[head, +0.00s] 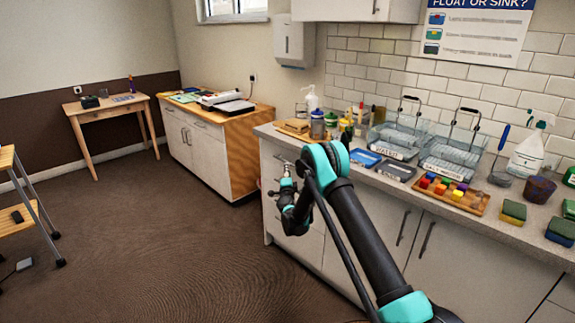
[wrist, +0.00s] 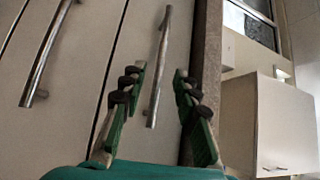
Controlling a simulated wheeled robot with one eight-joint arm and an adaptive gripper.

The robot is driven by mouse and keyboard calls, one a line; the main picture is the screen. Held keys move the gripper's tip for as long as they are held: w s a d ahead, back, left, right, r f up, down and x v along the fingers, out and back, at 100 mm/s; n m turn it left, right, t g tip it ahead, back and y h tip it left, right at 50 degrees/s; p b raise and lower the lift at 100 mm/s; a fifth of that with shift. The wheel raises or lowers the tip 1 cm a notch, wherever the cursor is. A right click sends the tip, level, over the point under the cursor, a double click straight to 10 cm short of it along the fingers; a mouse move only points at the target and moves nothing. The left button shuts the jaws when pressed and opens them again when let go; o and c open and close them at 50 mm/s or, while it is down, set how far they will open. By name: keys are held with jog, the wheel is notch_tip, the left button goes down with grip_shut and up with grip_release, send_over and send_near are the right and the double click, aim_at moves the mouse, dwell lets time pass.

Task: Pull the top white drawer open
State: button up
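The top white drawer (head: 269,152) is at the left end of the long counter, under its worktop, and looks shut. In the wrist view, which is turned sideways, its front (wrist: 140,30) lies beside the worktop edge. Its metal bar handle (wrist: 160,45) shows between the two fingers of my gripper (wrist: 159,71). The fingers are open, one on each side of the bar, with gaps visible on both sides. I cannot tell how deep the bar sits between them. In the head view my gripper (head: 285,183) is at the drawer fronts and partly hides them.
A lower drawer's handle (wrist: 46,58) shows at the left of the wrist view. The worktop edge (wrist: 206,75) runs close beside my gripper. Wire baskets (head: 455,150) and coloured blocks (head: 452,190) stand on the counter. The brown floor (head: 150,235) left of the drawers is clear.

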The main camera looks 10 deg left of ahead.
jog(key=w, duration=0.4)
jog(key=w+r, duration=0.1)
jog(key=w, duration=0.1)
jog(key=shift+w+a, duration=0.2)
jog(key=shift+a, duration=0.2)
grip_shut()
